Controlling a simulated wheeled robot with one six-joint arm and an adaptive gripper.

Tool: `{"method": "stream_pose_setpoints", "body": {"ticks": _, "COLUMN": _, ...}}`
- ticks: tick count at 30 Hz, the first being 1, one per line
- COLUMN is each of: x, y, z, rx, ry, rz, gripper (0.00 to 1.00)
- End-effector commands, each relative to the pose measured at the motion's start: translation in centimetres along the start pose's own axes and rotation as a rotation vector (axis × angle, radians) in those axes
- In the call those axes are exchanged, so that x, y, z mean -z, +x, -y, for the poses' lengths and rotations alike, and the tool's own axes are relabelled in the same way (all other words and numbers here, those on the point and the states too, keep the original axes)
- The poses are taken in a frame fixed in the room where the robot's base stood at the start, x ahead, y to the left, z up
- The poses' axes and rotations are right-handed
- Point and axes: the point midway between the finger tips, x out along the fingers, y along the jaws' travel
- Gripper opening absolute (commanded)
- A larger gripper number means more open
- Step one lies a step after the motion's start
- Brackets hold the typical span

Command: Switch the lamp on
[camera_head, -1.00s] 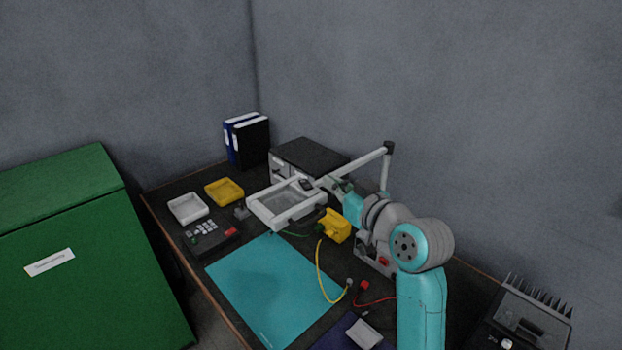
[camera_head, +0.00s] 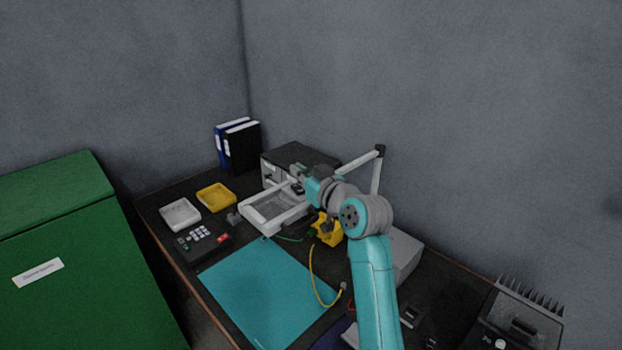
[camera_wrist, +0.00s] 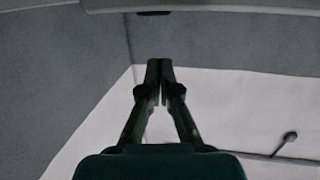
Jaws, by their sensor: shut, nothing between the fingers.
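The lamp is a white rectangular frame head (camera_head: 258,222) on a jointed white arm (camera_head: 352,165) with an upright post at the back of the bench. In the head view my gripper (camera_head: 295,170) is above the far side of the lamp head, and my arm hides part of the lamp. In the wrist view my gripper's two dark fingers (camera_wrist: 159,72) are together with nothing between them. I cannot tell whether they touch the lamp. The lamp's switch cannot be made out clearly. No glow shows from the lamp head.
A grey box instrument (camera_head: 290,152) stands behind the lamp, with binders (camera_head: 240,146) to its left. Yellow (camera_head: 216,196) and white (camera_head: 180,214) trays, a keypad device (camera_head: 202,243) and a teal mat (camera_head: 265,295) lie in front. A green cabinet (camera_head: 80,270) is at left.

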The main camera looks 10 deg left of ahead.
Motion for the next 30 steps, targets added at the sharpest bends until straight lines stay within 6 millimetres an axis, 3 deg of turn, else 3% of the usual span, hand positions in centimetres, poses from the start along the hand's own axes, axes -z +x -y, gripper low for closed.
{"method": "stream_pose_setpoints", "body": {"ticks": 1, "x": -1.4, "y": 0.1, "z": -0.1, "rx": -0.001, "ry": 0.004, "rz": 0.007, "gripper": 0.00}}
{"method": "stream_pose_setpoints", "body": {"ticks": 3, "x": -2.2, "y": 0.2, "z": -0.1, "rx": -0.001, "ry": 0.004, "rz": 0.007, "gripper": 0.00}}
{"method": "stream_pose_setpoints", "body": {"ticks": 9, "x": -3.5, "y": 0.6, "z": 0.0, "rx": -0.001, "ry": 0.002, "rz": 0.004, "gripper": 0.00}}
{"method": "stream_pose_setpoints", "body": {"ticks": 30, "x": -4.2, "y": 0.9, "z": 0.0, "rx": 0.001, "ry": 0.002, "rz": 0.069, "gripper": 0.00}}
